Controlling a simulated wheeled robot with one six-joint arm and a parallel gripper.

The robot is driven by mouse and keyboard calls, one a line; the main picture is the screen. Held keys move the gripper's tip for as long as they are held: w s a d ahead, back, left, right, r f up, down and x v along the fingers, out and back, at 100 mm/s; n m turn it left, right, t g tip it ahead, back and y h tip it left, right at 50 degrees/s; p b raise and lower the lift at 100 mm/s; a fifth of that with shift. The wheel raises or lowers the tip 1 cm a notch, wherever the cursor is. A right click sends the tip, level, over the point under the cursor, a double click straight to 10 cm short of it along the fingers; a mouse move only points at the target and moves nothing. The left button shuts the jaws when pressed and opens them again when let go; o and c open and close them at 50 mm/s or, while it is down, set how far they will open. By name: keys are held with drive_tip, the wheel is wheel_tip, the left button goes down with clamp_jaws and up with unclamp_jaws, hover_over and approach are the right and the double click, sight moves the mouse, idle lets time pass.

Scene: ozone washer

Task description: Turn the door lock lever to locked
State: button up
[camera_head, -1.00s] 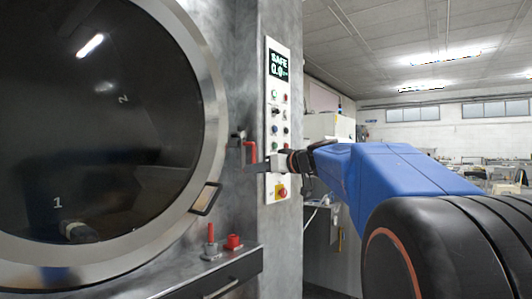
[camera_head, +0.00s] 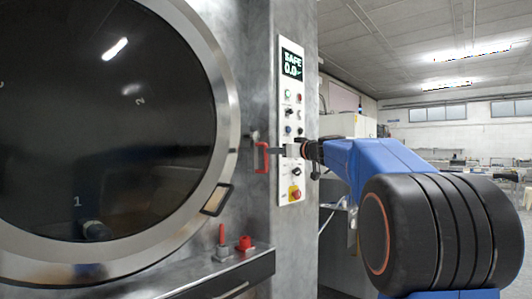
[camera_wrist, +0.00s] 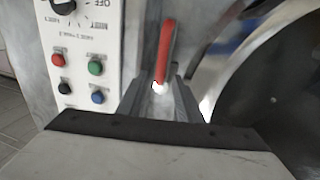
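The door lock lever is a red handle (camera_head: 262,158) on the grey machine wall, between the round door and the control panel. It also shows in the wrist view as an upright red bar (camera_wrist: 166,48). My gripper (camera_head: 273,152) reaches in from the right at the lever's height, its tips close to the red handle. In the wrist view my gripper's fingers (camera_wrist: 160,92) stand apart, with the lower end of the red bar between or just beyond their tips. I cannot tell whether a finger touches it.
The large round glass door (camera_head: 105,140) fills the left, with a black door handle (camera_head: 217,199) at its rim. The control panel (camera_head: 290,110) with buttons and a display lies right beside my gripper. A ledge with red fittings (camera_head: 244,243) juts out below.

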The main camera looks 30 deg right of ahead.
hover_over(266, 167)
drive_tip(key=w, duration=0.1)
drive_tip(key=shift+d, duration=0.2)
clamp_jaws()
